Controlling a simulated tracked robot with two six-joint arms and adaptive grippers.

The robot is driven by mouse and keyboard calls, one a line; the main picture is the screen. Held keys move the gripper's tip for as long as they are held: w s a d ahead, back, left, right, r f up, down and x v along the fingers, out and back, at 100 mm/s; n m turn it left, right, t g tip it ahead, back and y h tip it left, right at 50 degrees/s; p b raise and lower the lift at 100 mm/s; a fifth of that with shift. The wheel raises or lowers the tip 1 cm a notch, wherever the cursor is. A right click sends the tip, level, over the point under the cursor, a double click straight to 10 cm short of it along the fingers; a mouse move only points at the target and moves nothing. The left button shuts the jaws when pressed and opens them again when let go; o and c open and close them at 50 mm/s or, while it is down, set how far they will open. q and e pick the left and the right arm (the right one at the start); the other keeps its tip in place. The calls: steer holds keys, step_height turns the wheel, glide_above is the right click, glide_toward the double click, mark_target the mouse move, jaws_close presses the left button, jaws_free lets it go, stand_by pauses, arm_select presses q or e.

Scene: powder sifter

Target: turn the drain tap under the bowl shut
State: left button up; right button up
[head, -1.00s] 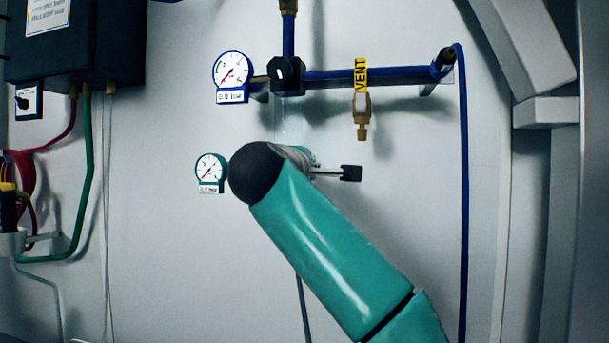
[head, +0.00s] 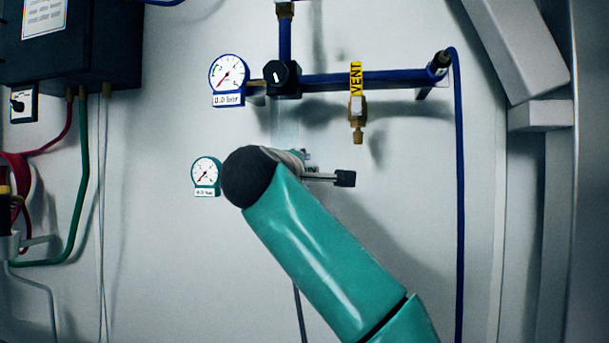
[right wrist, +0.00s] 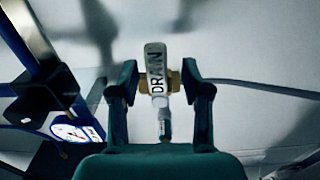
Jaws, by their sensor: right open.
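The drain tap (right wrist: 156,75), with a white handle lettered DRAIN and brass fittings at its sides, stands between the two fingers of my right gripper (right wrist: 159,70) in the right wrist view. The gripper is open, with a finger on either side of the tap and a gap visible at each side. The label runs along the length of the handle. In the head view my teal right arm covers the tap and most of the gripper. My left gripper is in neither view now.
A blue pipe (head: 385,77) carries a black valve knob (head: 281,76), a gauge (head: 229,73) and a yellow VENT tap (head: 356,78) above my right arm. A second gauge (head: 206,173) is left of it. A blue hose (head: 460,200) hangs at right.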

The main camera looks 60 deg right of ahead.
steer(key=v, duration=1.2)
